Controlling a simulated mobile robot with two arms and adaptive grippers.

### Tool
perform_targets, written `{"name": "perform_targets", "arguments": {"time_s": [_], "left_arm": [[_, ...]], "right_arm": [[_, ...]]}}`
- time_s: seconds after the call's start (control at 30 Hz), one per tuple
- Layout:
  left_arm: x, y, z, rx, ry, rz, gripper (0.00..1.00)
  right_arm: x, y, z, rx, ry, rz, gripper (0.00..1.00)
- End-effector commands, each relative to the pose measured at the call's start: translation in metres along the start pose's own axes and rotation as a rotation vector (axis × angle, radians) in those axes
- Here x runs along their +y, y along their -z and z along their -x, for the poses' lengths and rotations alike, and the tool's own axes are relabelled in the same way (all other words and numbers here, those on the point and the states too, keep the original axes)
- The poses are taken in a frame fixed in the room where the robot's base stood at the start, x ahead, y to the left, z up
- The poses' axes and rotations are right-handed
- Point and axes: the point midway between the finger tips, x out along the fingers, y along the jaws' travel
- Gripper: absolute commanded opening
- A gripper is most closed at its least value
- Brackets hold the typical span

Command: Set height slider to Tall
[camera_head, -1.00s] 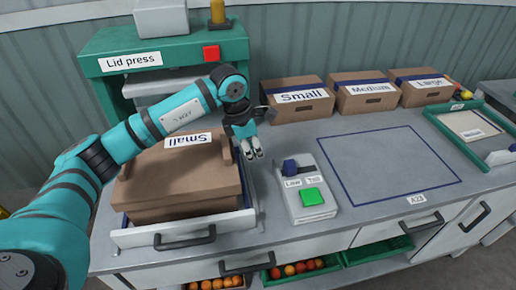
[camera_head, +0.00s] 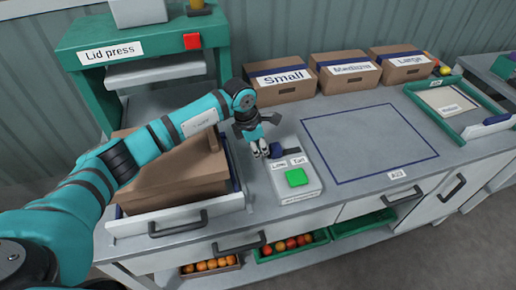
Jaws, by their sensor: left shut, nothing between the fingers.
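The control box (camera_head: 310,186) stands on the bench with a dark blue slider knob (camera_head: 289,152) at its back edge. In front of the knob are two small labels, one reading "Tall" (camera_head: 298,162) on the right and the other, seemingly "Low" (camera_head: 279,166), on the left. A green button (camera_head: 296,177) is nearer the front. My left gripper (camera_head: 265,152) is shut and empty, pointing down just left of the knob. I cannot tell whether its fingertips touch the knob. My right gripper is out of view.
A lidded cardboard box (camera_head: 170,180) sits left in an open-fronted bay under the green lid press (camera_head: 150,30). Small (camera_head: 282,88), Medium (camera_head: 345,82) and Large (camera_head: 400,75) boxes stand at the back. The blue-outlined area (camera_head: 365,140) is clear.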

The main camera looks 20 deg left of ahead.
Motion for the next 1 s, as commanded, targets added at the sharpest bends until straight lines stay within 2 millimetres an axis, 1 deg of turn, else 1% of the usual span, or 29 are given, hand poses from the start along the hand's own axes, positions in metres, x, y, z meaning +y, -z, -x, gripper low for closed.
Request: {"name": "perform_targets", "arguments": {"time_s": [0.07,0.13,0.3,0.4,0.5,0.73,1.0], "left_arm": [[0.0,-0.002,-0.001,-0.001,0.0,-0.001,0.0],[0.0,-0.008,-0.005,-0.003,0.0,-0.001,0.0],[0.0,-0.039,-0.016,-0.006,-0.002,-0.003,0.0],[0.0,-0.054,-0.018,-0.005,-0.001,-0.003,0.0],[0.0,-0.063,-0.018,-0.003,-0.002,-0.001,0.0],[0.0,-0.066,-0.015,-0.004,-0.001,-0.001,0.0],[0.002,-0.062,-0.015,-0.003,-0.001,0.0,0.0]], "right_arm": [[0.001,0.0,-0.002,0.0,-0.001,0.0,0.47],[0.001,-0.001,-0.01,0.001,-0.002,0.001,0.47],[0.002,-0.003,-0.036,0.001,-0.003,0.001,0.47],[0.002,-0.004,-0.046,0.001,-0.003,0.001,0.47],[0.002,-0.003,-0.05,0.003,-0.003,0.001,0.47],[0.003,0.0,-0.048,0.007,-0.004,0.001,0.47],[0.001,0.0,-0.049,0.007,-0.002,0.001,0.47]]}}
